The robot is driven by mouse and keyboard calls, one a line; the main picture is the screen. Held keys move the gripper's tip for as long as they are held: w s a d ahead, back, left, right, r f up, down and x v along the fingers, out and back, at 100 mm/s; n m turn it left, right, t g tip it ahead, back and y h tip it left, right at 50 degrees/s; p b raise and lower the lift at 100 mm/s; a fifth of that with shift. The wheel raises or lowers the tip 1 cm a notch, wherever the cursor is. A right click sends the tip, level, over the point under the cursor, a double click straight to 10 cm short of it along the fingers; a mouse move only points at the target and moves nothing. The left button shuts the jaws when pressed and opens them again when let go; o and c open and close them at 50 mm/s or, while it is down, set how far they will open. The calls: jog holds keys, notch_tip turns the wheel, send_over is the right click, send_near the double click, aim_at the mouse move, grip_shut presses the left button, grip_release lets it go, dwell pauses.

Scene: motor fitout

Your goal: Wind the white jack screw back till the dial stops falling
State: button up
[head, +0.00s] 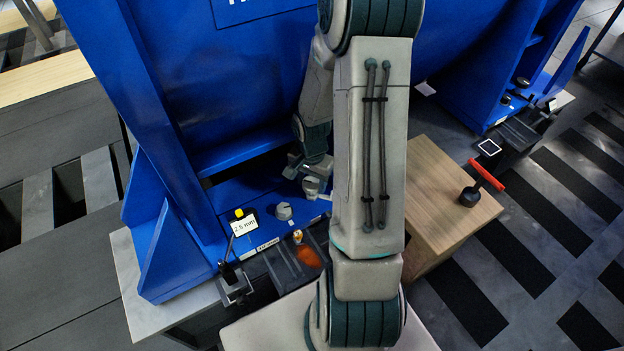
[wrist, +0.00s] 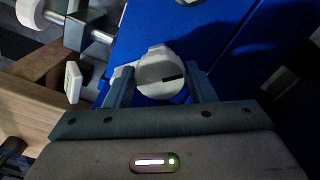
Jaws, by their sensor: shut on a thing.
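A pale round screw head (wrist: 158,78) with a dark slot sits between the two fingers of my gripper (wrist: 162,84) in the wrist view, and the gripper is shut on it. I take it to be the white jack screw. In the head view my gripper (head: 312,166) is over the blue foot, at a pale knob (head: 312,187), partly hidden by my arm. A white readout (head: 243,226) with a yellow top stands on a thin post at left and seems to read 2.5 mm. No dial needle can be made out.
A grey knob (head: 284,212) with a dark mark stands on the blue foot beside my gripper. The tall blue machine body (head: 240,80) rises behind. An orange item (head: 308,256) lies in front.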

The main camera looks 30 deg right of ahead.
jog(key=shift+r, duration=0.1)
jog(key=n+p, duration=0.1)
jog(key=n, duration=0.2)
jog(key=shift+p, duration=0.4)
jog(key=n+p, duration=0.2)
jog(key=n, duration=0.2)
jog(key=shift+d+n, duration=0.1)
jog(key=shift+n, duration=0.3)
jog(key=n+p, duration=0.2)
jog(key=n, duration=0.2)
jog(key=shift+d+n, duration=0.1)
jog(key=shift+n, duration=0.2)
jog(key=shift+d+n+p, duration=0.1)
jog(key=shift+n+p, duration=0.6)
jog(key=shift+n, duration=0.8)
jog(key=o, duration=1)
